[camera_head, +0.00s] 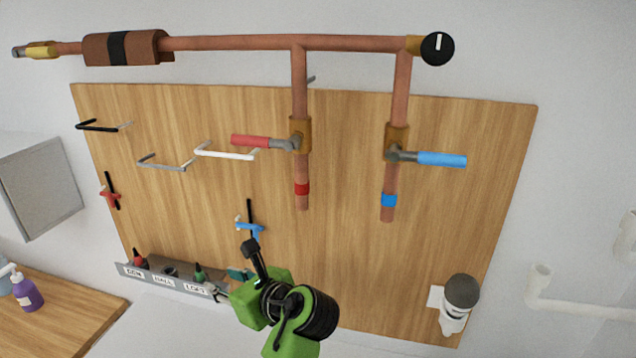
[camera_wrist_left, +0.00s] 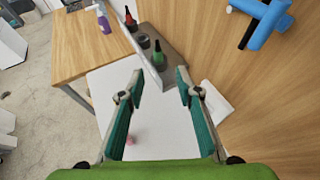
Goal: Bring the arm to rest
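My left arm (camera_head: 291,312), green and black, reaches up in front of the wooden board in the head view. Its gripper (camera_head: 227,283) is near the right end of the labelled rack and partly hidden behind the green wrist. In the left wrist view the gripper (camera_wrist_left: 159,75) shows two teal-padded fingers spread apart with nothing between them. I cannot tell if it touches the rack. My right gripper is in neither view.
Copper pipes with a red handle (camera_head: 251,141) and a blue handle (camera_head: 442,159) run before the board (camera_head: 345,260). The rack (camera_head: 160,279) holds several bottles. A purple bottle (camera_head: 28,293) stands on a wooden table (camera_head: 75,318). White pipes (camera_head: 585,311) are at right.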

